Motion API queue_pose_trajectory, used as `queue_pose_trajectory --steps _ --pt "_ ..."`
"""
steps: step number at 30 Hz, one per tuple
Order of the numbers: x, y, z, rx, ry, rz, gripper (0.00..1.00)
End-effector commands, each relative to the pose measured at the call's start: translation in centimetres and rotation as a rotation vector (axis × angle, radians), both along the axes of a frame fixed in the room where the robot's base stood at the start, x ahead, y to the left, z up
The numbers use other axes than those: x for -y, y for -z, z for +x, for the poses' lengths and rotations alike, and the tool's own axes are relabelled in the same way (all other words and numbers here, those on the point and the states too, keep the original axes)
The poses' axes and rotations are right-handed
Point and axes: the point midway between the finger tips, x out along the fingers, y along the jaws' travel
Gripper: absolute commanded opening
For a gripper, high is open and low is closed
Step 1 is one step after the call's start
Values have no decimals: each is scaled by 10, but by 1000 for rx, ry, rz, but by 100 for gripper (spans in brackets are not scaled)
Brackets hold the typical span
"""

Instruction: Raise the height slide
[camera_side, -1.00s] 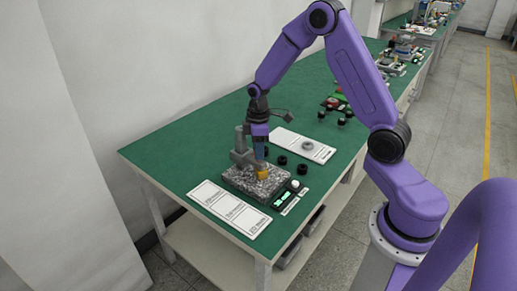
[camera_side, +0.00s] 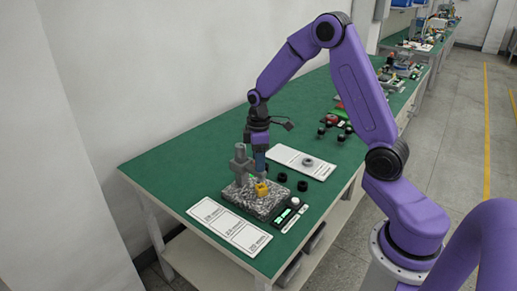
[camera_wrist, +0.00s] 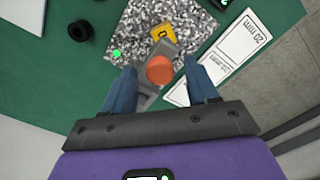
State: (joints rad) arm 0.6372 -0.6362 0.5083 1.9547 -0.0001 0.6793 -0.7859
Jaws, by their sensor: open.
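The measuring stand has a speckled granite base (camera_side: 259,203) and a grey upright with a sliding bracket (camera_side: 240,166); I cannot read the slide's exact height. A yellow block (camera_side: 263,189) lies on the base, also visible in the wrist view (camera_wrist: 164,34). My gripper (camera_side: 261,168) is above the base, beside the upright and above the yellow block. In the wrist view its blue fingers (camera_wrist: 163,90) are apart, with a round orange knob (camera_wrist: 160,70) between them. The knob shows no clear finger contact. Grey stand parts are partly hidden beneath it.
A white card with printed boxes (camera_side: 229,225) lies in front of the base. A small device with a green display (camera_side: 285,216) sits to its right. Black round parts (camera_side: 303,186) and a white card holding a grey ring (camera_side: 306,161) lie behind. Green table is clear at left.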

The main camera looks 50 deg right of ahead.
Motion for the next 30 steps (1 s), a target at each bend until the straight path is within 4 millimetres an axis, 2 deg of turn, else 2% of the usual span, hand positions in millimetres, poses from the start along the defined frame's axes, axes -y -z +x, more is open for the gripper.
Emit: queue_pose_trajectory --steps 5,24,30 --pt "0 -18 1 6 0 0 58" --pt "0 -147 1 6 0 0 58" --pt "0 -168 1 3 0 0 58"
